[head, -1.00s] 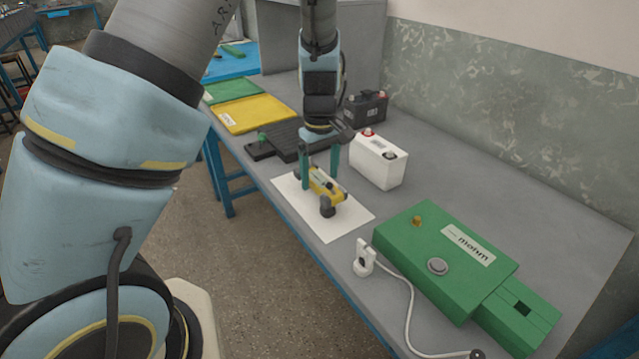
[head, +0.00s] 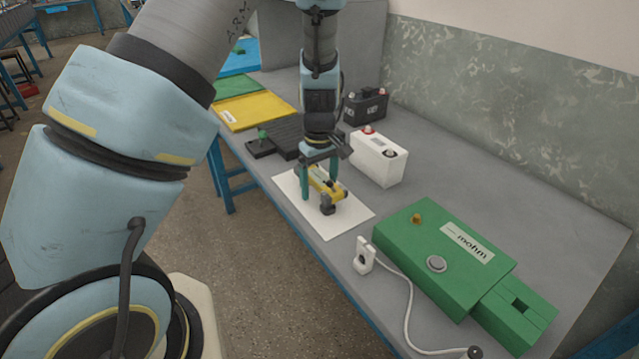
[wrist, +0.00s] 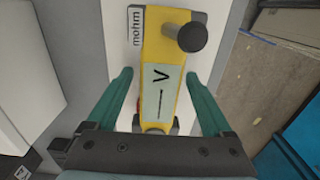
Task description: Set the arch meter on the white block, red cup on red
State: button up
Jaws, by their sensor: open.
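The yellow arch meter (head: 325,184) lies on a white sheet (head: 332,224) on the bench. In the wrist view the meter (wrist: 165,40) shows a pale dial marked V and a dark grey cup at its far end; a bit of red shows near its lower end. My gripper (head: 320,178) is open, its green fingers on either side of the meter, with gaps visible in the wrist view (wrist: 163,100). The white block (head: 377,160) stands behind and right of the sheet, with a red terminal (head: 368,130) and a dark one (head: 390,153) on top.
A green mohm box (head: 445,255) stands at front right, with a white plug (head: 364,255) and cable beside it. A black battery (head: 366,106) stands behind the white block. A black ribbed piece (head: 290,138) and a yellow tray (head: 255,112) lie to the left.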

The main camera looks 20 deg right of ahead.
grip_shut()
dwell(0.8)
